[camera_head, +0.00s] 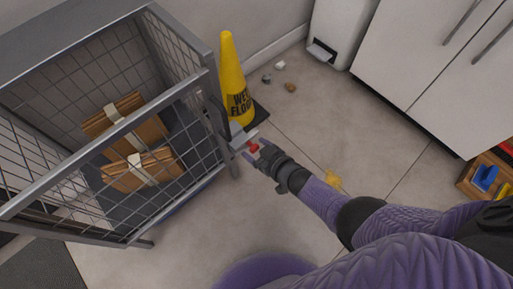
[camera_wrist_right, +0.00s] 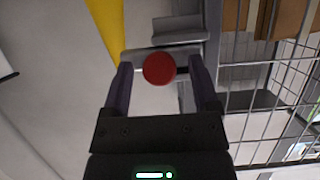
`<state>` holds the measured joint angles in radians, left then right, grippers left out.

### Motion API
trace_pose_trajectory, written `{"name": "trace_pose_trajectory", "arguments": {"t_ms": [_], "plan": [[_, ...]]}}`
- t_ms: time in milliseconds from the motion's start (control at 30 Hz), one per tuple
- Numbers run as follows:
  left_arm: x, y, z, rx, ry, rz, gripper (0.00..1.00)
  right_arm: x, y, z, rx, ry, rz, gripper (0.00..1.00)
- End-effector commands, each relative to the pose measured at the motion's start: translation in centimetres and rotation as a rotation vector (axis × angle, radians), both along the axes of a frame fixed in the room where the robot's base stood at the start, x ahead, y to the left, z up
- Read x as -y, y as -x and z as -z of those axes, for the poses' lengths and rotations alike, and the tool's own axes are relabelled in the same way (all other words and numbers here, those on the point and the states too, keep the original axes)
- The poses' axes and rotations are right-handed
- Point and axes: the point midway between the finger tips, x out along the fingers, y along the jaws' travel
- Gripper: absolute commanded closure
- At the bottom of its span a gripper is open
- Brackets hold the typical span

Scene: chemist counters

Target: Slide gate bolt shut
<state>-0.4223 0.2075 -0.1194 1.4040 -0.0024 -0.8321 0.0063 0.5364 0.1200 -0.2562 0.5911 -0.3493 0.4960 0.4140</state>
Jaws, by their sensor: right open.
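The gate bolt shows a red round knob (camera_wrist_right: 159,68) on a grey metal plate at the edge of the mesh cage. It also shows in the head view (camera_head: 254,148). My right gripper (camera_wrist_right: 160,80) is open, with one finger on each side of the knob. I cannot tell whether the fingers touch it. In the head view my right gripper (camera_head: 257,150) reaches to the cage's right corner post. The mesh gate (camera_head: 110,150) spans the cage front. How far the bolt is slid is too small to tell. My left gripper is not in view.
The cage (camera_head: 205,60) holds two strapped brown bundles (camera_head: 113,116). A yellow wet floor cone (camera_head: 233,80) stands right behind the bolt. Small debris (camera_head: 280,65) and a yellow scrap (camera_head: 333,180) lie on the floor. White cabinets (camera_head: 410,60) and a wooden crate (camera_head: 470,172) stand right.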

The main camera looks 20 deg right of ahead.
Motion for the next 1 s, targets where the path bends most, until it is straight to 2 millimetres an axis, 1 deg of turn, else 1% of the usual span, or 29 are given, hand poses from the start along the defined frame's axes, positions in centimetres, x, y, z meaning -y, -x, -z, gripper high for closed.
{"name": "trace_pose_trajectory", "arguments": {"t_ms": [133, 167, 200, 267, 300, 467, 500, 1000], "plan": [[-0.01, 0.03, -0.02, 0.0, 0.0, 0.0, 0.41, -0.01, 0.01, -0.04, 0.0, 0.0, 0.0, 0.23], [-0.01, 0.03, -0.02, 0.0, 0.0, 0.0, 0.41, -0.01, 0.01, -0.03, 0.0, 0.0, 0.0, 0.27], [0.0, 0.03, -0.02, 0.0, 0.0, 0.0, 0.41, 0.0, 0.02, -0.03, 0.0, 0.0, 0.0, 0.36], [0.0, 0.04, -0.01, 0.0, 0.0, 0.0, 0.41, 0.0, 0.03, -0.02, 0.0, 0.0, 0.0, 0.48], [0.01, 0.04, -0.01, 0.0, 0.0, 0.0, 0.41, 0.0, 0.03, -0.02, 0.0, 0.0, 0.0, 0.57], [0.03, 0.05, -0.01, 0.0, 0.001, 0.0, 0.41, 0.0, 0.04, -0.01, 0.0, 0.0, 0.0, 0.91], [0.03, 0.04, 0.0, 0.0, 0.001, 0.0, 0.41, 0.0, 0.04, -0.01, 0.0, 0.0, 0.0, 0.99], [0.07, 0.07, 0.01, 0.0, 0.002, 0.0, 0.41, 0.02, 0.07, 0.02, -0.001, 0.0, 0.0, 1.0]]}}
